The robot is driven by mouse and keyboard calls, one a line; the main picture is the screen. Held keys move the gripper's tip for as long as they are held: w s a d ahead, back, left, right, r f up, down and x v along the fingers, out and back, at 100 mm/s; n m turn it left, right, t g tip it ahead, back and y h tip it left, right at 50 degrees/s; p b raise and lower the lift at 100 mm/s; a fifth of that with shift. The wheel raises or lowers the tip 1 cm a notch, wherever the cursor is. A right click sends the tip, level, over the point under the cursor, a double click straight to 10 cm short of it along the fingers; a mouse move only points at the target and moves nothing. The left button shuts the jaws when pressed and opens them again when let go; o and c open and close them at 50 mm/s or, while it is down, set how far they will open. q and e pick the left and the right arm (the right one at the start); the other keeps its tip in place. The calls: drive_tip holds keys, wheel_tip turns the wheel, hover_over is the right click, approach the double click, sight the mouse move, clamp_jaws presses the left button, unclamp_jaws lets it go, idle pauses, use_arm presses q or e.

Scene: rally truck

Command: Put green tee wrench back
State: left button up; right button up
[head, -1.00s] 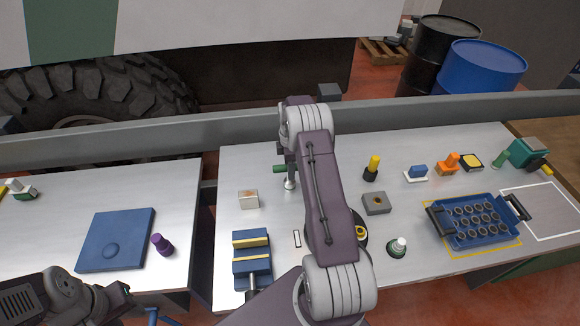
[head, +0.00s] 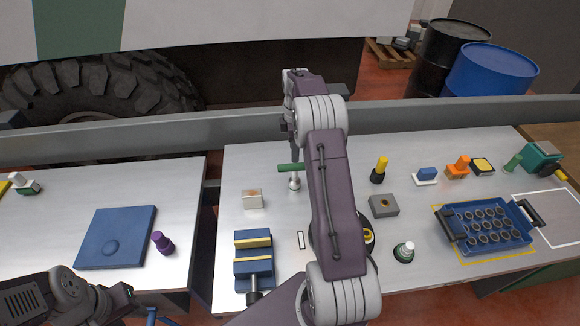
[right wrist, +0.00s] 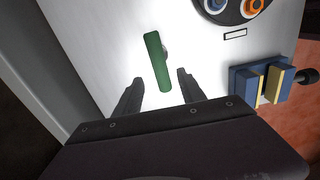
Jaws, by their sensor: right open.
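The green tee wrench (head: 288,167) stands upright at the back of the right-hand table, its green crossbar on top and a silver foot below. My right gripper (head: 292,150) is just above and behind it in the head view. In the right wrist view, the green bar (right wrist: 156,60) lies ahead, its near end between the open fingertips (right wrist: 160,78); I see no contact. Whether the wrench stands in a holder is unclear. My left arm is at the lower left of the head view; its jaws are not clear.
Near the wrench are a small whitish block (head: 252,199), a blue vise (head: 253,262) and a grey block (head: 384,205). A blue socket tray (head: 487,248) stands at the right. A rail (head: 230,133) runs behind the tables. A round dark tray (right wrist: 232,8) shows in the right wrist view.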

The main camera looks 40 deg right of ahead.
drive_tip(key=s+a+m, duration=0.2)
drive_tip(key=a+m, duration=0.1)
drive_tip(key=a, duration=0.6)
use_arm(q)
drive_tip(key=shift+a+f+b, duration=0.1)
drive_tip(key=shift+f+b, duration=0.6)
use_arm(e)
drive_tip(key=s+a+f+m, duration=0.1)
drive_tip(key=s+a+m, duration=0.3)
drive_tip(key=s+a, duration=0.3)
drive_tip(key=s+a+f+m+t, duration=0.1)
drive_tip(key=s+a+m, duration=0.4)
drive_tip(key=s, duration=0.6)
drive_tip(key=shift+s+a+f, duration=0.25)
drive_tip(key=shift+a+f, duration=0.1)
drive_tip(key=shift+a, duration=0.65)
